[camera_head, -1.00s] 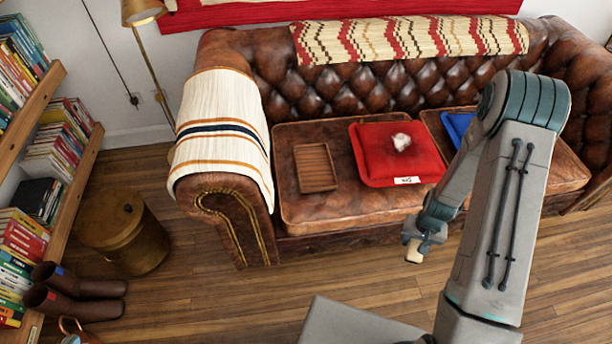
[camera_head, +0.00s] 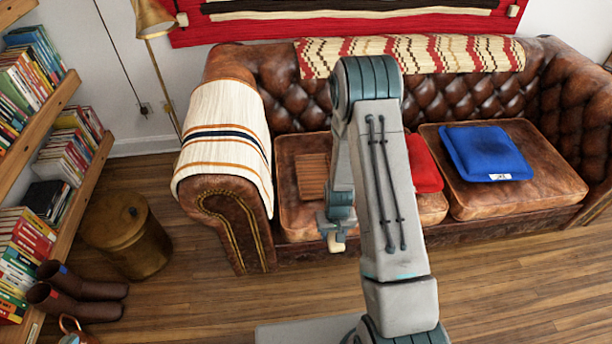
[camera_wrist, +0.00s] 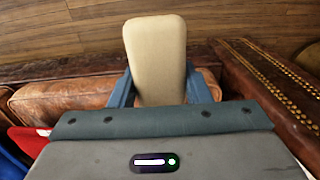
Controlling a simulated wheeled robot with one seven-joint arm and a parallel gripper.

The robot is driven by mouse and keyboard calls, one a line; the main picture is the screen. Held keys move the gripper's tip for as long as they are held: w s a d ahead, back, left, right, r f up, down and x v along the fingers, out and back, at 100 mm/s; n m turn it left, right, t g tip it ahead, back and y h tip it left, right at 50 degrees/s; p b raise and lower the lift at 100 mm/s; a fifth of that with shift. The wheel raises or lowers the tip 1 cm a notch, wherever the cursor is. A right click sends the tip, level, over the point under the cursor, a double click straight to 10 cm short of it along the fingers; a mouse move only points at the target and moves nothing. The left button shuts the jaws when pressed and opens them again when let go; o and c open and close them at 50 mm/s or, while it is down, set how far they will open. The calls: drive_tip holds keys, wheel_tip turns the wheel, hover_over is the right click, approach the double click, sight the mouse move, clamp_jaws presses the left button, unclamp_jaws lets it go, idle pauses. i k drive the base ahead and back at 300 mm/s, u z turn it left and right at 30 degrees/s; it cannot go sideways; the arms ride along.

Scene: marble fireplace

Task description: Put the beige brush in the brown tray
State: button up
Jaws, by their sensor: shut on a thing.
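My gripper (camera_head: 336,232) is shut on the beige brush (camera_wrist: 155,55). In the wrist view the brush sticks out beyond the fingers as a smooth, rounded beige block. In the head view a small pale part of the brush (camera_head: 336,243) shows below the gripper, in front of the sofa's front edge. The brown tray (camera_head: 312,175) lies on the left sofa cushion, behind and to the left of the gripper. My arm hides part of the tray's right side. No contents show in the visible part of the tray.
A red cushion (camera_head: 424,165) is partly hidden behind my arm, and a blue cushion (camera_head: 487,153) lies on the right seat. The sofa's left armrest (camera_head: 232,208) carries a striped throw (camera_head: 222,133).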

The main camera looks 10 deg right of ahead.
sight(315, 182)
drive_tip(key=i, duration=0.9)
